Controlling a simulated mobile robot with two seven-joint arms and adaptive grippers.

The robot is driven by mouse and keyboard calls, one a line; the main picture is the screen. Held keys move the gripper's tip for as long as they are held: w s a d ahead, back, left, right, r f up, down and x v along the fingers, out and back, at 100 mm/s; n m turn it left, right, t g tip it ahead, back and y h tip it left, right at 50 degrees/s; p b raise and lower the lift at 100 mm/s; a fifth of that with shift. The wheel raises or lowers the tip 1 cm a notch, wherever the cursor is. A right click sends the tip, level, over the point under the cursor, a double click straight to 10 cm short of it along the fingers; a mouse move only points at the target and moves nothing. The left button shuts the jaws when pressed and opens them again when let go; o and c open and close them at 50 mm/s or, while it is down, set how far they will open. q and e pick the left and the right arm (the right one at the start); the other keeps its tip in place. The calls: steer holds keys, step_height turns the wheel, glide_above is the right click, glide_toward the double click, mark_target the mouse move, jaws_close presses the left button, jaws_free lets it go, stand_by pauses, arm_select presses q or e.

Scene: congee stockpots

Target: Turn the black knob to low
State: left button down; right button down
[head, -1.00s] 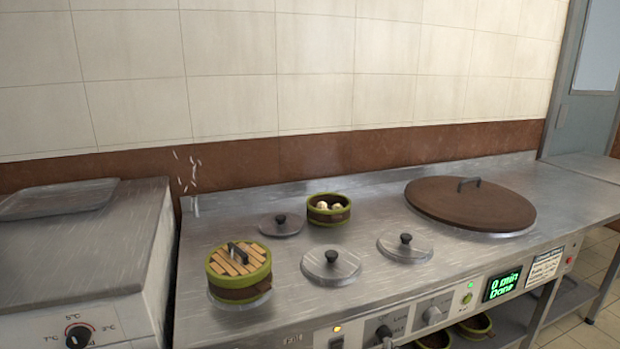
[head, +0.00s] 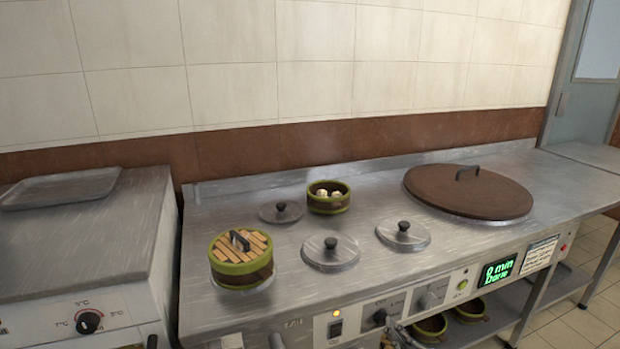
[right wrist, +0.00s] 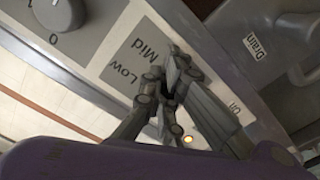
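The black knob (head: 379,317) sits on the counter's front panel, right of an orange light (head: 336,314), in the head view. In the right wrist view my right gripper (right wrist: 172,72) is at a grey label plate (right wrist: 128,68) reading Low and Mid, with "off" to the right. Its two fingers come close together at their tips. They hide what lies between them, so I cannot tell whether they touch or hold the knob, or which way it points. In the head view only dark parts near the bottom edge may belong to this gripper. My left gripper is not visible.
A grey knob (right wrist: 60,12) and a drain label (right wrist: 258,45) are nearby in the wrist view. The counter (head: 290,285) holds several lids, an open steamer (head: 329,204), a closed steamer (head: 240,272) and a large brown lid (head: 440,195). Another black knob (head: 88,321) is on the left unit.

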steer(key=shift+w+d+r, duration=0.15)
steer(key=shift+r, duration=0.1)
stand_by(0.4)
steer(key=shift+d, duration=0.1)
steer(key=p+v, duration=0.2)
steer(key=v, duration=0.4)
steer(key=shift+d+f, duration=0.15)
steer(key=shift+f, duration=0.25)
